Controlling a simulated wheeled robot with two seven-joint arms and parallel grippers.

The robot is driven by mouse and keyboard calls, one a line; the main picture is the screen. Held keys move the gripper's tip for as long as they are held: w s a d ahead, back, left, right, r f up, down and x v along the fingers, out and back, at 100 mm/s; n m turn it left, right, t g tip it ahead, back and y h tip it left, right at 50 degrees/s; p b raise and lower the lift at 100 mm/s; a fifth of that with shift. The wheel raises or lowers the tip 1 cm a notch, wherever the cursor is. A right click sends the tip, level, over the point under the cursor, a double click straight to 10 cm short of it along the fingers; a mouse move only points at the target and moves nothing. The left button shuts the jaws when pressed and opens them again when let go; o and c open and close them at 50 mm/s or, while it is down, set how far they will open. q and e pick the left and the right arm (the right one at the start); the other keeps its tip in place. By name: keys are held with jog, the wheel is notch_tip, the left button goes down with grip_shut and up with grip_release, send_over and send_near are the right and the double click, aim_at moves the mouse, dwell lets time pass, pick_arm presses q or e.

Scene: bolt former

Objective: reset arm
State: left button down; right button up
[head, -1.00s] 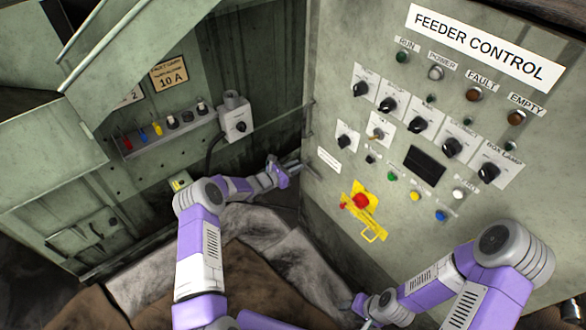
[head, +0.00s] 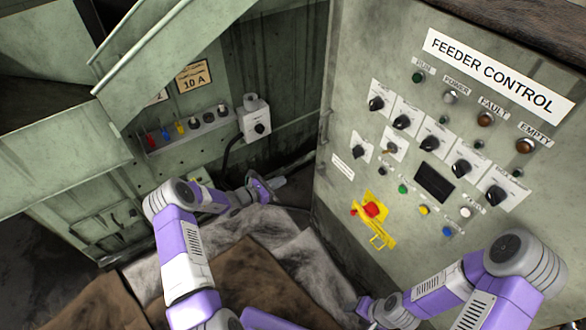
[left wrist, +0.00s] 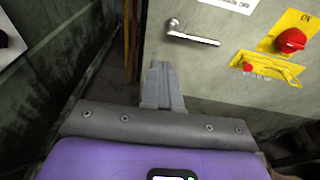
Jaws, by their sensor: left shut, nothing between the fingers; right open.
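My left arm comes in from the left in the head view. Its gripper (head: 272,184) is shut and empty, in the gap between the open cabinet and the feeder control panel (head: 340,230). In the left wrist view the shut fingers (left wrist: 161,88) point toward the panel's lower edge, apart from it. My right arm is at the lower right of the head view; its gripper (head: 362,306) is small and partly cut off by the bottom edge, low in front of the panel.
A door handle (left wrist: 192,34) shows in the left wrist view. The cabinet holds a shelf (head: 190,135) with coloured items and a grey switch box (head: 255,120). Brown and grey cloth-like ground lies below.

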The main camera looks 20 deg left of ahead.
pick_arm(q)
jog(key=shift+s, duration=0.15)
jog(key=s+d+f+m+g, duration=0.4)
jog(key=s+d+m+g, duration=0.2)
jog(key=s+d, duration=0.3)
jog(key=s+d+f+m+g, duration=0.4)
jog(key=s+d+m+g, duration=0.25)
jog(key=s, duration=0.35)
jog(key=s+d+r+m+y, duration=0.1)
jog(key=s+m+y, duration=0.1)
jog(key=s+m, duration=0.5)
jog(key=s+d+r+m+y, duration=0.1)
jog(key=s+d+m+y, duration=0.1)
jog(key=s+m, duration=0.4)
jog(key=shift+s+d+r+m, duration=0.25)
jog(key=shift+s+r+m, duration=0.1)
jog(key=shift+m, duration=0.4)
